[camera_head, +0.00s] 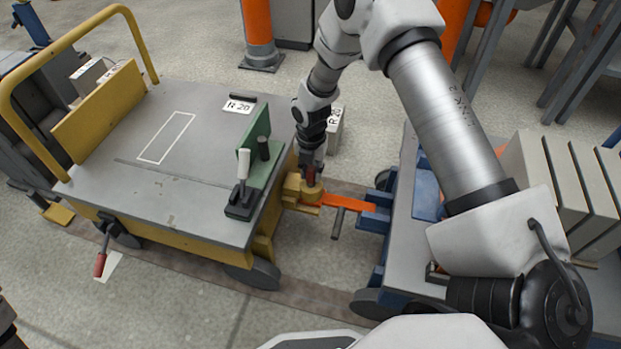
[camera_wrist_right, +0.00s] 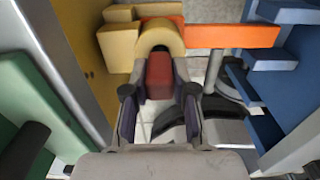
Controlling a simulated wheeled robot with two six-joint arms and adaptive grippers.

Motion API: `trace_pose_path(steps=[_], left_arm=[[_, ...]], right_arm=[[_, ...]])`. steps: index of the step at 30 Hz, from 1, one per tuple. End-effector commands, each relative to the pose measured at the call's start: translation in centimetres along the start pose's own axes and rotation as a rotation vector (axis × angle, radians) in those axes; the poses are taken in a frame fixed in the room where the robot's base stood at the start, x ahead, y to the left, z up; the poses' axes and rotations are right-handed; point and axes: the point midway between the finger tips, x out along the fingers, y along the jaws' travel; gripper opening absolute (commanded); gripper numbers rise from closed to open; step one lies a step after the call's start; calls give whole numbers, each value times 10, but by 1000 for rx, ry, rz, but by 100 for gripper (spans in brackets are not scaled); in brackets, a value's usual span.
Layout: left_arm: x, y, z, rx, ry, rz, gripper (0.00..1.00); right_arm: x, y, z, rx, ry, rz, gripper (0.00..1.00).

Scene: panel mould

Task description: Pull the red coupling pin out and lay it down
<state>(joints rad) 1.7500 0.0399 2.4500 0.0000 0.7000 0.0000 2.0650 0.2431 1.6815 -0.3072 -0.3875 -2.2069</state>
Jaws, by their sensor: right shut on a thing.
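The red coupling pin (camera_wrist_right: 159,75) stands in the yellow coupling (camera_wrist_right: 160,37) of the left cart. The orange drawbar (camera_head: 345,202) runs from the yellow coupling to the blue cart. The pin's lower part is hidden by the coupling.
The yellow-framed cart (camera_head: 160,170) has a grey deck with a green bracket (camera_head: 258,150) and a white-handled lever (camera_head: 243,165) close to the coupling. The blue cart (camera_head: 408,190) carries grey panels (camera_head: 560,180). The deck's middle is bare.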

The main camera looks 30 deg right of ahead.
Motion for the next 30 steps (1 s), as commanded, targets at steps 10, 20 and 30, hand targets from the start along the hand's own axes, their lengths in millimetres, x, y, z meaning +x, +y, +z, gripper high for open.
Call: trace_pose_path(steps=[10, 20, 30], left_arm=[[-23, 0, 0, 0, 0, 0, 40], [-42, 0, 0, 0, 0, 0, 40], [-61, 0, 0, 0, 0, 0, 40]], right_arm=[[-25, 0, 0, 0, 0, 0, 0], [-44, 0, 0, 0, 0, 0, 0], [-65, 0, 0, 0, 0, 1, 0]])
